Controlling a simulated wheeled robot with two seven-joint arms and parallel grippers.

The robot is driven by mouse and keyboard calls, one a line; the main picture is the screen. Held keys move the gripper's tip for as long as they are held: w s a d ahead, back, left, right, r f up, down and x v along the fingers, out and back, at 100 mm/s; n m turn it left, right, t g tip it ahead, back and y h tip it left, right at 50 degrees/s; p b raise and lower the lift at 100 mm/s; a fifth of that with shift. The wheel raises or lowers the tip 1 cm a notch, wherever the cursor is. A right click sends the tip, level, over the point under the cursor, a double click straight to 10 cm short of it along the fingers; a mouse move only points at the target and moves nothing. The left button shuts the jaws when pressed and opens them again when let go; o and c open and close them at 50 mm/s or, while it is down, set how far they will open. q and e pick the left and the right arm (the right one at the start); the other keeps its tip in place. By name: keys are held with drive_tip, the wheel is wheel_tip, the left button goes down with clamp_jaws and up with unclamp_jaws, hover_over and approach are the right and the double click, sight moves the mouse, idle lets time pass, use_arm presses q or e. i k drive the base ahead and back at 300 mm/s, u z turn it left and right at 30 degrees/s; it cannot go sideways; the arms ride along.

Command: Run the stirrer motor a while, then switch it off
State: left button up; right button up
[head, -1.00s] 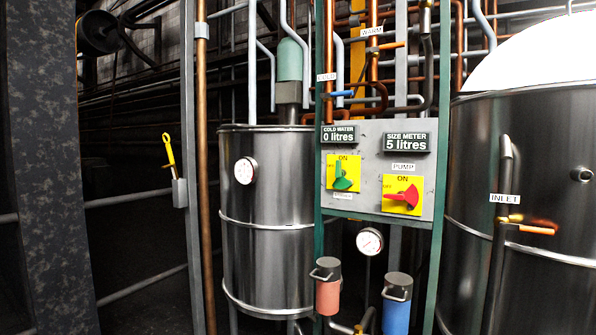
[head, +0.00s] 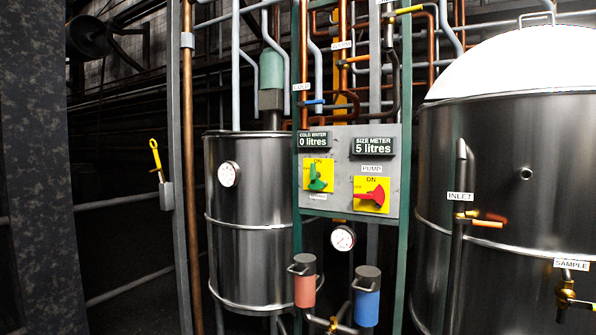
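The stirrer motor appears to be the green cylinder (head: 271,70) above the left steel tank (head: 250,235). A grey panel (head: 345,207) stands right of this tank. On its left yellow plate is a green rotary switch (head: 318,179), its narrow end pointing up towards ON; the small label under it is too blurred to read surely. On the right yellow plate is a red switch (head: 371,196) under a PUMP label, its narrow end pointing left. I cannot tell whether the motor turns. Neither of my grippers is in view.
Displays read COLD WATER 0 litres (head: 313,140) and SIZE METER 5 litres (head: 373,146). A large domed tank (head: 520,210) stands at right, with INLET and SAMPLE valves. Red (head: 305,288) and blue (head: 367,303) canisters hang below the panel. A dark pillar (head: 35,180) stands at left.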

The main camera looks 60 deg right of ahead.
sight(315, 184)
drive_tip(key=u, duration=0.15)
drive_tip(key=i, duration=1.55)
drive_tip(key=z, duration=0.85)
drive_tip(key=i, duration=0.95)
drive_tip(key=z, duration=0.95)
